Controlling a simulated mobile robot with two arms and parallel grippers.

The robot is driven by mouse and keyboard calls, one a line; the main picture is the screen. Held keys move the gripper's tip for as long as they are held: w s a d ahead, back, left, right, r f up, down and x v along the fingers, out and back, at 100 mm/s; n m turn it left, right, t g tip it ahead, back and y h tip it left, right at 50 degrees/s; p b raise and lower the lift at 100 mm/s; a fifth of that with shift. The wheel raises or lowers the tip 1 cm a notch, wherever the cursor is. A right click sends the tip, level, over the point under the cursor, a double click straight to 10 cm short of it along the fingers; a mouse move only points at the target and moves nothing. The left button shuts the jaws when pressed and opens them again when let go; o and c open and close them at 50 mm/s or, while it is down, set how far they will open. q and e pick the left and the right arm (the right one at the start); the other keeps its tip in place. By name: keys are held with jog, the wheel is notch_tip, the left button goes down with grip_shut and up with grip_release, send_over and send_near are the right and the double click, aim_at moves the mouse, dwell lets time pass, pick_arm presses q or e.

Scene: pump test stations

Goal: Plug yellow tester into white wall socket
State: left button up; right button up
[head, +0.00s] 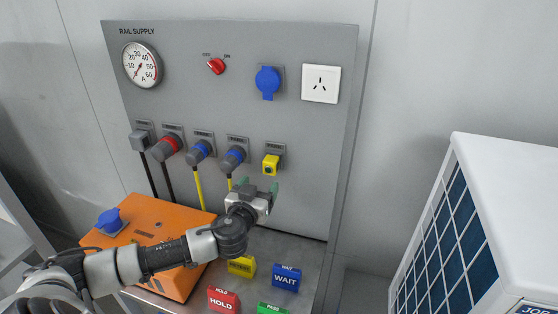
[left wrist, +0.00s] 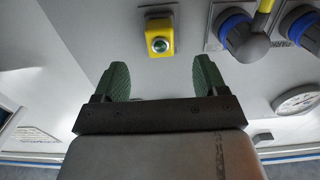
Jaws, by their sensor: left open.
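The yellow tester (head: 270,166) sits in a grey socket at the right end of the lower row on the grey panel. In the left wrist view the tester (left wrist: 158,32) shows a round green-dark lens, beyond and between my fingertips. The white wall socket (head: 321,84), with three slots, is on the panel's upper right and is empty. My left gripper (head: 259,185) is open and empty, just below and in front of the tester, apart from it. Its green fingers show in the left wrist view (left wrist: 161,75). My right gripper is not in view.
Plugs with cables, including a red one (head: 166,148), line the lower row left of the tester. A blue covered socket (head: 268,82) is left of the white one. Below are an orange case (head: 150,232) and coloured blocks. A white unit (head: 510,190) stands at right.

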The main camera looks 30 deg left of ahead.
aim_at(269, 170)
pick_arm(q)
jog(key=x, duration=0.4)
jog(key=shift+w+r, duration=0.3)
jog(key=shift+w, duration=0.05)
jog(key=shift+f+b+x, duration=0.25)
jog(key=shift+b+x, duration=0.25)
jog(key=shift+x, duration=0.6)
jog(key=shift+b+x, duration=0.3)
jog(key=shift+x, duration=0.65)
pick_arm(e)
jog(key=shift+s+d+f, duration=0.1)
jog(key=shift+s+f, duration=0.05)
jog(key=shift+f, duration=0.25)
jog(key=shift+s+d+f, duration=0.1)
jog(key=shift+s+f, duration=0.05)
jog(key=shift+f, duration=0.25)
pick_arm(q)
jog(key=shift+s, duration=0.1)
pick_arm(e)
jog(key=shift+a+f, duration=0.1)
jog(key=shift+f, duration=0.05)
pick_arm(q)
jog(key=shift+r+b, duration=0.1)
jog(key=shift+b, duration=0.35)
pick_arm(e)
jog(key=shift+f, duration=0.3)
